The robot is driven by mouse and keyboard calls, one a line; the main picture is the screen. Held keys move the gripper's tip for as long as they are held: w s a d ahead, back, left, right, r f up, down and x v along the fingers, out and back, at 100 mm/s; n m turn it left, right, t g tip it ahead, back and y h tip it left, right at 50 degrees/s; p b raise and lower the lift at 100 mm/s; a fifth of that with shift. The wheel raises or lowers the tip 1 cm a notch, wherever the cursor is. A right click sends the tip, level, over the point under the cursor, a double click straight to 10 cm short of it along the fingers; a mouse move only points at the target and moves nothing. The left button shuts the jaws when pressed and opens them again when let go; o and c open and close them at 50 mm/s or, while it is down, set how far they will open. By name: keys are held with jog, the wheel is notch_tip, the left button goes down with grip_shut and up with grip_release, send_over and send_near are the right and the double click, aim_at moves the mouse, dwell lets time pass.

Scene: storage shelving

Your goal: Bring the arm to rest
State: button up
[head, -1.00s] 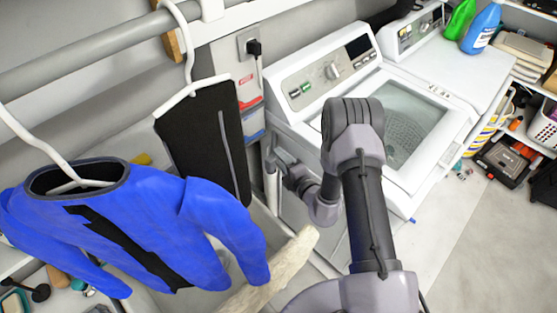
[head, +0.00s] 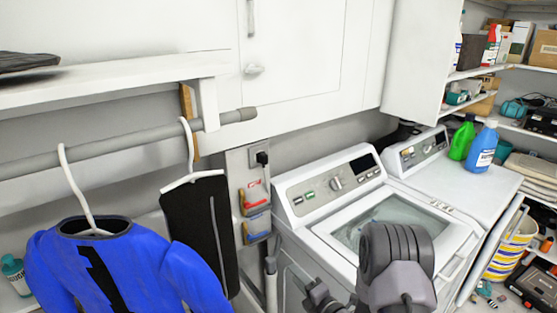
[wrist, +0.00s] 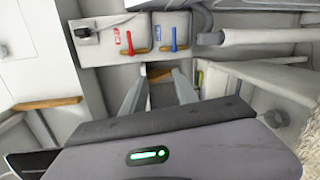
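My gripper (wrist: 160,80) shows in the wrist view with its two grey fingers apart and nothing between them. A wall recess with pipes lies behind the fingers. In the head view my arm stands in front of the left washing machine (head: 300,187), its dark elbow over the machine's front edge. Only a part of my wrist shows at the bottom edge there, and the fingertips are out of that picture.
A blue shirt (head: 150,265) and dark trousers (head: 190,225) hang from a rail (head: 100,145) at left. A second white machine (head: 465,170) bears green and blue bottles. A striped basket (head: 510,245) and shelves stand at right. Red and blue valves (wrist: 150,38) are on the wall.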

jog(key=w+a+r+n+g+y, duration=0.1)
jog(key=a+r+n+g+y, duration=0.1)
jog(key=a+r+n+y, duration=0.3)
jog(key=s+a+r+n+g, duration=0.4)
jog(key=s+r+n, duration=0.3)
jog(key=r+n, duration=0.1)
jog(key=s+a+r+n+g, duration=0.4)
jog(key=s+r+n, duration=0.3)
jog(key=r+n, duration=0.15)
jog(key=s+d+r+n+g+h, duration=0.1)
jog(key=s+d+r+n+h, duration=0.15)
jog(key=s+n, duration=0.4)
jog(key=s+d+r+n+h, duration=0.2)
jog(key=s+d+n+h, duration=0.2)
jog(key=s+n, duration=0.25)
jog(key=s+d+r+n+t+h, duration=0.3)
jog(key=d+n+t+h, duration=0.1)
jog(key=d+n, duration=0.4)
jog(key=s+d+f+m+g+b, duration=0.1)
jog(key=s+d+f+b, duration=0.1)
jog(key=f+b, duration=1.2)
notch_tip(320, 180, down, 2)
jog(key=shift+s+f+h, duration=0.25)
jog(key=shift+s+h, duration=0.2)
jog(key=shift+s, duration=0.1)
